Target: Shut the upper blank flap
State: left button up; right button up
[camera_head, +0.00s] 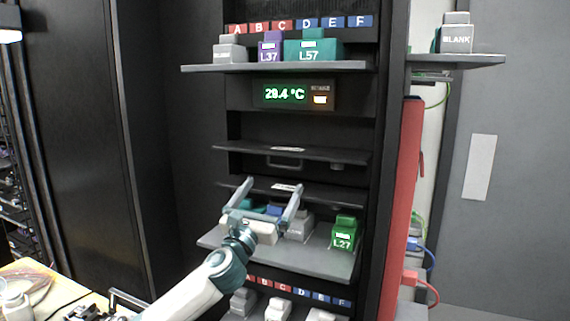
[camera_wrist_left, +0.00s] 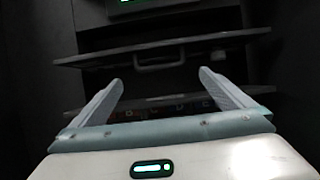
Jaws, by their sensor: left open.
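The upper blank flap (camera_head: 340,155) juts out from the dark rack below the temperature display, with a small pale label on it. A handle (camera_head: 285,163) shows just under its front edge. In the left wrist view the flap (camera_wrist_left: 225,38) crosses the upper part, with the handle (camera_wrist_left: 158,58) beneath it. My left gripper (camera_head: 273,186) is open, its two fingers apart, in front of the lower flap and below the upper one. In the left wrist view the fingertips (camera_wrist_left: 160,79) point toward the handle, with nothing visible between them. My right gripper is not in view.
A lower flap (camera_head: 335,196) juts out below. Under it a shelf (camera_head: 325,262) holds a green L27 block (camera_head: 344,232) and grey blocks partly hidden by my gripper. The upper shelf (camera_head: 350,66) holds L37 and L57 blocks. A red panel (camera_head: 403,200) edges the rack's right.

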aim_at(285, 166)
pick_arm(q)
jog(key=p+x, duration=0.1)
jog(key=x, duration=0.7)
jog(key=shift+w+d+r+p, duration=0.25)
jog(key=shift+w+p, duration=0.05)
jog(key=shift+w, duration=0.3)
jog(key=shift+w+r, duration=0.15)
jog(key=shift+w, duration=0.15)
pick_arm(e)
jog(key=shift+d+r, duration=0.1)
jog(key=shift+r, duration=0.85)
